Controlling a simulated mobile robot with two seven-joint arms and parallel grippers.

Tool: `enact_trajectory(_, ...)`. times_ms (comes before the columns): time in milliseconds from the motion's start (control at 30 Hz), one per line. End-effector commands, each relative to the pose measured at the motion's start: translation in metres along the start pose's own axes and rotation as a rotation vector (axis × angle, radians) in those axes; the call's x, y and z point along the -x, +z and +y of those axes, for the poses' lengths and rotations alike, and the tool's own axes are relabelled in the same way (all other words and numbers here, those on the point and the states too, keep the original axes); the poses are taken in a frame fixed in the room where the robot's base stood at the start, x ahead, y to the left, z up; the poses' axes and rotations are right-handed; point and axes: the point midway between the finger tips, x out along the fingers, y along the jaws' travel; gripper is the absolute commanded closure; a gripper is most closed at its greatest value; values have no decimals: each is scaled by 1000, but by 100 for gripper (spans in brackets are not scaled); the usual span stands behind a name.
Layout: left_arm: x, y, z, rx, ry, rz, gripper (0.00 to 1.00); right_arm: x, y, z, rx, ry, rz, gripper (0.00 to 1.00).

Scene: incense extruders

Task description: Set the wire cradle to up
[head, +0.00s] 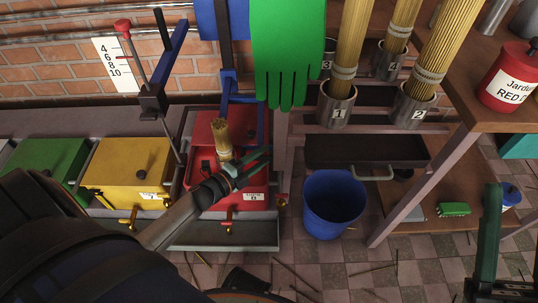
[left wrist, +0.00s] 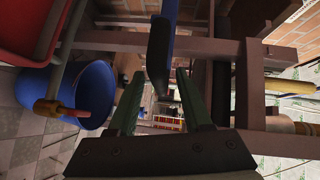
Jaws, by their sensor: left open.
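I cannot pick out a wire cradle for certain. The red extruder (head: 199,130) has a blue upright frame (head: 238,85) at its back and a bundle of tan sticks (head: 222,140) standing at its middle. My left gripper (head: 267,156) is open over the right part of the red extruder, beside the sticks. In the left wrist view a dark blue bar (left wrist: 160,50) shows between and beyond the open fingertips; I see no grip on it. My right gripper (head: 492,235) shows only in part at the right edge, with a green finger upright.
A yellow extruder (head: 122,165) and a green one (head: 48,160) stand to the left. A blue bucket (head: 334,205) is on the floor to the right; it also shows in the left wrist view (left wrist: 85,95). A green glove (head: 288,50) hangs above. A wooden shelf (head: 470,140) stands at right.

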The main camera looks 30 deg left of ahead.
Motion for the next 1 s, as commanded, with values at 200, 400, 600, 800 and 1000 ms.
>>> enact_trajectory(200, -28, 0, 1, 0, 0, 0, 50, 7, 7, -5, 11, -8, -2, 50)
enact_trajectory(400, -34, 0, 0, 0, 1, 0, 50, 7, 8, -6, 13, -9, -2, 50)
enact_trajectory(600, -34, 0, 0, 1, 1, 0, 52, 6, 8, -5, 12, -6, -1, 50)
enact_trajectory(800, -34, 0, 0, 1, 1, 0, 74, 6, 7, -5, 11, -3, -1, 50)
enact_trajectory(1000, -34, 0, 1, 1, 2, 0, 96, 6, 7, -5, 11, -3, 0, 50)
